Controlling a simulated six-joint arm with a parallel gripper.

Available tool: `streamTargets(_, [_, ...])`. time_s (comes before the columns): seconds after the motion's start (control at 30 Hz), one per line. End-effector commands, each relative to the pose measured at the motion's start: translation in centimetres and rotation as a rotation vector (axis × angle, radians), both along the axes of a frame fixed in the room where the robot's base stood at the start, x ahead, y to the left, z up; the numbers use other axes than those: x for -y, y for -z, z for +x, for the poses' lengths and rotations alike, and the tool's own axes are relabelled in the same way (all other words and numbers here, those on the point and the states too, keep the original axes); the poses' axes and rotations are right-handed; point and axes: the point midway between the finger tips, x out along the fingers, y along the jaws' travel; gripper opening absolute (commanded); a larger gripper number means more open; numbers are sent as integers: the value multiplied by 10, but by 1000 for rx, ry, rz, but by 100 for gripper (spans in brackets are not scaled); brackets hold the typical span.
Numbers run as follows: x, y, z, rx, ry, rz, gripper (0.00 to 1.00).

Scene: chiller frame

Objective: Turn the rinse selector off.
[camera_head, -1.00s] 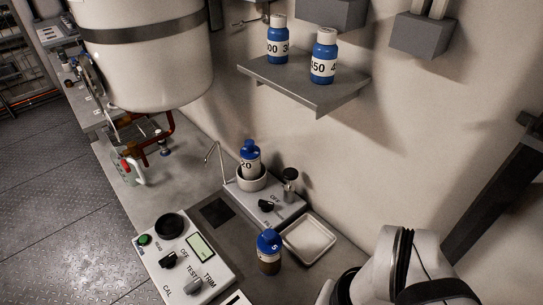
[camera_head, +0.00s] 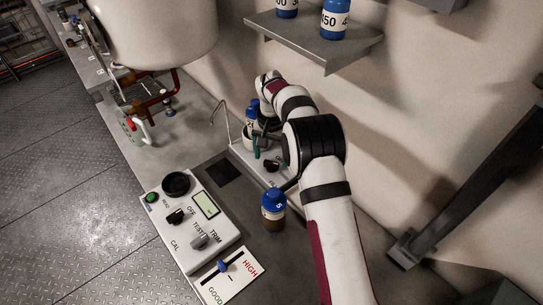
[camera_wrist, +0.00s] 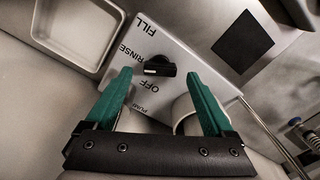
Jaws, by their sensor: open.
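The rinse selector is a black knob (camera_wrist: 159,67) on a light panel (camera_wrist: 205,55) marked FILL, RINSE, OFF and PUMP. It also shows in the head view as a black knob (camera_head: 271,166). In the wrist view its grip lies roughly crosswise, with a small pale mark at its left end, near the RINSE and OFF labels. My gripper (camera_wrist: 158,76) is open, its green fingers spread to either side of the knob in the picture. I cannot tell the height between tips and knob. In the head view a green finger (camera_head: 257,150) shows beside the knob; the arm hides much of the panel.
A shallow tray (camera_wrist: 110,15) is at upper left. In the head view a blue-capped bottle (camera_head: 273,205) stands close by the arm, and a control box (camera_head: 190,215) lies to its left.

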Motion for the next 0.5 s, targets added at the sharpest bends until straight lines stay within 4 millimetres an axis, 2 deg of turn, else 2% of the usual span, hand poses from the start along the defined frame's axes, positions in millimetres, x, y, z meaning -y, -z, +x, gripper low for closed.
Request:
streamTargets(0.13, [0, 18, 0, -1, 1, 0, 88])
streamTargets(0.37, [0, 21, 0, -1, 1, 1, 88])
streamTargets(0.4, [0, 21, 0, -1, 1, 1, 86])
streamTargets(0.5, [0, 21, -1, -1, 1, 1, 68])
